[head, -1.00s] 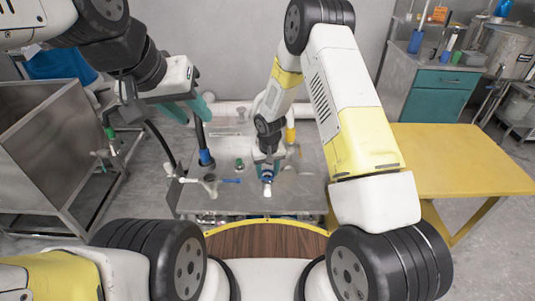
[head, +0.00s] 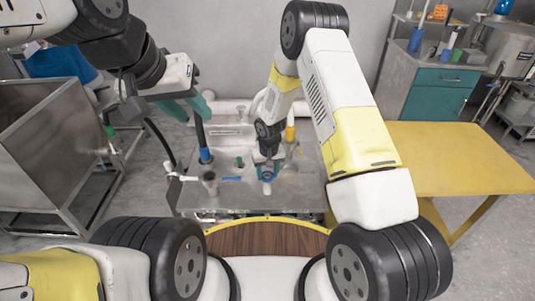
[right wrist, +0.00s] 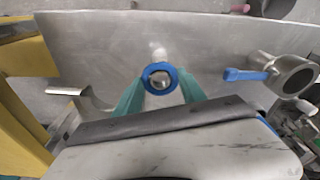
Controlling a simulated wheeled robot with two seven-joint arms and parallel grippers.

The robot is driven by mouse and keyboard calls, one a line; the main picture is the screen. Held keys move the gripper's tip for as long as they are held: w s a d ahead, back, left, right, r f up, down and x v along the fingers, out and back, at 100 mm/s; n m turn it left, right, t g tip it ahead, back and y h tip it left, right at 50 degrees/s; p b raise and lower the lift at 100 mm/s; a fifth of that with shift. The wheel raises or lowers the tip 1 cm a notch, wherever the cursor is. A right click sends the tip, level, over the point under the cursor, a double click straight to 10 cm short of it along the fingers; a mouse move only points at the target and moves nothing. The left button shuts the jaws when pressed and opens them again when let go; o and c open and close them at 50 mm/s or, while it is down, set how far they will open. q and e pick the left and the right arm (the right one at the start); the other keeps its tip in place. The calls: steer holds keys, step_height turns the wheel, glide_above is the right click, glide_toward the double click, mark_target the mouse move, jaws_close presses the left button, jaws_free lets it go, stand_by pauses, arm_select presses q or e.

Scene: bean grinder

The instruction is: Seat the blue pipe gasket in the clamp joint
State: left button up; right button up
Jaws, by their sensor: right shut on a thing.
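The blue ring-shaped gasket (right wrist: 174,83) is between the teal fingertips of my right gripper (right wrist: 159,92), which is shut on it. A shiny round metal surface shows through the ring. In the head view the gasket (head: 267,174) is below my right wrist, over the metal table. The metal clamp joint (right wrist: 292,74), with a blue handle (right wrist: 243,74), is to the right of the gasket in the right wrist view, apart from it. In the head view the clamp joint (head: 209,181) lies to the left of the gasket. My left gripper (head: 190,116) is open and empty above the table's left side.
A dark pipe with a blue collar (head: 205,156) stands at the table's left. A yellow upright part (head: 290,132) is behind my right gripper. A yellow table (head: 460,160) stands at the right. A metal bin (head: 50,145) is at the left.

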steer(key=shift+f, duration=0.15)
steer(key=o, duration=1.4)
steer(key=shift+s+d+r, duration=0.1)
steer(key=shift+s+r, duration=0.05)
steer(key=shift+r, duration=1.15)
steer(key=shift+s+a+r, duration=0.1)
steer(key=shift+s+r, duration=0.05)
steer(key=shift+r, duration=1.15)
steer(key=shift+s+d+r, duration=0.1)
steer(key=shift+s+r, duration=0.05)
steer(key=shift+r, duration=1.15)
